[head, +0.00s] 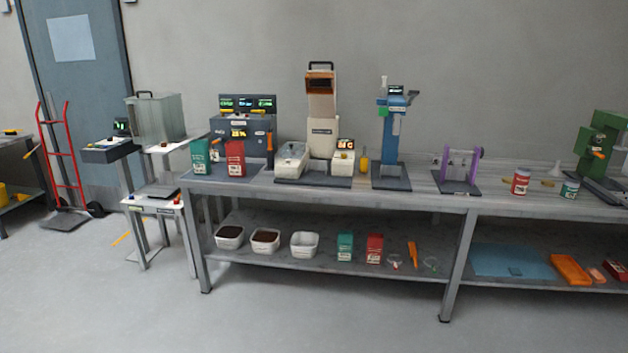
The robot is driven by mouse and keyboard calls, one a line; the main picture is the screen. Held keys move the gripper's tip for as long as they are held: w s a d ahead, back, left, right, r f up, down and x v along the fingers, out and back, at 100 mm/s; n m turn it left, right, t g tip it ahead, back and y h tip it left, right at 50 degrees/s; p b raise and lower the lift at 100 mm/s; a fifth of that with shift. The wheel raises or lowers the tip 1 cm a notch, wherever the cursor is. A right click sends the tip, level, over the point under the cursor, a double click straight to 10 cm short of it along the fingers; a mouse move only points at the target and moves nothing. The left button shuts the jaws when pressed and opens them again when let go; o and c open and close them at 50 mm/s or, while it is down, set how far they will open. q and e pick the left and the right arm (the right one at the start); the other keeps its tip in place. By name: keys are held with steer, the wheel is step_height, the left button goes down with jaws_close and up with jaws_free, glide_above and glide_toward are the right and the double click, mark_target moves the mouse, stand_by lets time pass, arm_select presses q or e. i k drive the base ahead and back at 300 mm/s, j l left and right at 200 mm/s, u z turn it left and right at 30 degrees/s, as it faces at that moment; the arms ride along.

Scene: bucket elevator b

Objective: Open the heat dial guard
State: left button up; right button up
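I cannot pick out the heat dial guard for certain at this distance. A small cream box (343,152) with a lit display, which seems to end in "C", stands at the right foot of a tall cream machine (322,112) on the long grey bench. Any dial or cover on this box is too small to tell open from shut. A cream unit with a clear-looking top (291,159) sits at the machine's left foot. Neither of my grippers is in view.
The long bench (410,190) also bears a dark machine with screens (244,118), a blue machine (393,125), a purple-framed device (460,165) and a green machine (602,145). White tubs (304,245) stand on the lower shelf. The floor in front is clear.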

mark_target(285, 148)
steer(key=i+u, duration=0.1)
steer(key=i, duration=0.75)
steer(key=i+l+u, duration=0.15)
steer(key=i, duration=0.65)
steer(key=l, duration=0.05)
